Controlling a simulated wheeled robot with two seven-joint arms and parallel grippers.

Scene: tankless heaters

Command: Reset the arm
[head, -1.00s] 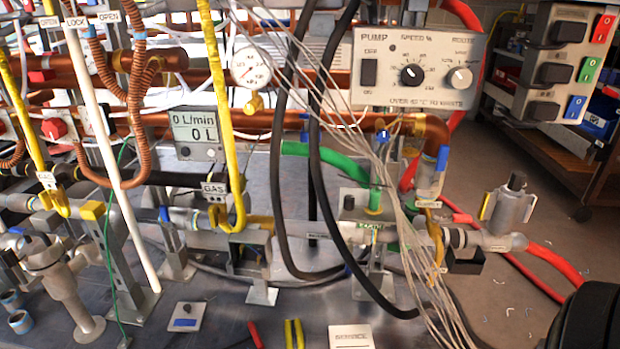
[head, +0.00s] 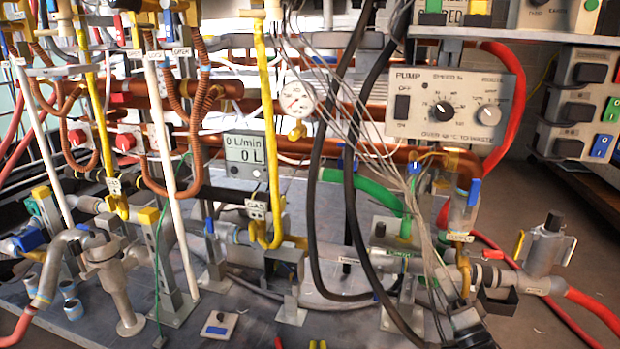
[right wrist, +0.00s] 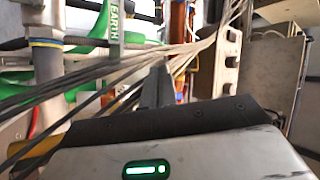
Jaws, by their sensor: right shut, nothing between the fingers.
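My right gripper (head: 466,316) shows at the bottom of the head view, right of centre, as a small dark and grey shape. It is in front of the lower pipework and close to a bundle of thin grey wires (head: 425,240). In the right wrist view its dark fingers (right wrist: 157,80) are together and point up, with nothing between them. The wires (right wrist: 130,65) cross close to the fingers there; I cannot tell whether they touch. My left gripper is not in view.
The pump panel (head: 450,108) with knobs stands above right. Black hoses (head: 316,190), a yellow pipe (head: 268,130) and a flow meter (head: 245,154) crowd the middle. A red hose (head: 590,305) runs to the lower right. Open floor (head: 560,220) shows at the right.

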